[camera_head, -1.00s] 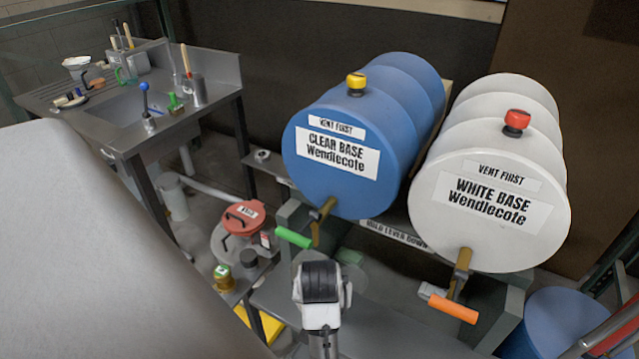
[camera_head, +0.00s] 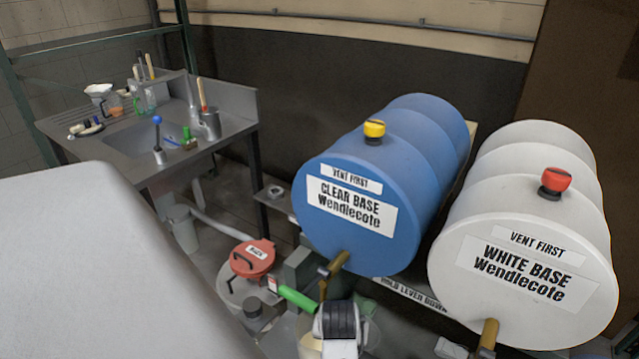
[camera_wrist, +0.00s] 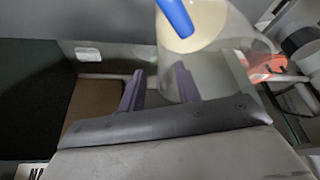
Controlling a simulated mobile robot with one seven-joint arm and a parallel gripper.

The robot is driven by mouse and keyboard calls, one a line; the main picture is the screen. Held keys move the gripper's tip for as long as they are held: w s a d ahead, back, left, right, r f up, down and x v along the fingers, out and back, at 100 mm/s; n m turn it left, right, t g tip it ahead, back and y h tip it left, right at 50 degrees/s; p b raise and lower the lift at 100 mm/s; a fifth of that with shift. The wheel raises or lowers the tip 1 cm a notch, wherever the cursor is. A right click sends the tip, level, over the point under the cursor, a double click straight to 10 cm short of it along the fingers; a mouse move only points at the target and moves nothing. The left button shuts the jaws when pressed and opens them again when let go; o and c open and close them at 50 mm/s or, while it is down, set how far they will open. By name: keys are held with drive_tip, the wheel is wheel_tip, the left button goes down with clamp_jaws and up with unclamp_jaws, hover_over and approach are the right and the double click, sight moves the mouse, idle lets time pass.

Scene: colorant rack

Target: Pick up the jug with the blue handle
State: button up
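In the wrist view, a clear jug (camera_wrist: 205,25) with a blue handle (camera_wrist: 175,15) and cream-coloured contents stands at the top, partly cut off by the frame. My gripper (camera_wrist: 159,74) is open, its two dark fingers spread and pointing toward the jug. The right finger overlaps the jug's clear side in the picture; I cannot tell whether they touch. The handle lies beyond the fingertips, not between them. In the head view, my wrist hides the gripper's fingers, and the blue handle does not show.
A blue drum (camera_head: 345,225) and a white drum (camera_head: 530,285) lie on a rack, with brass taps below their fronts. A green lever (camera_head: 297,298) is close to my wrist. A red-lidded container (camera_head: 252,258) stands to its left. A sink bench (camera_head: 120,150) is at the back left.

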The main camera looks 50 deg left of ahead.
drive_tip(key=shift+x, duration=0.9)
drive_tip(key=shift+c, duration=0.3)
clamp_jaws()
drive_tip(key=shift+d, duration=0.1)
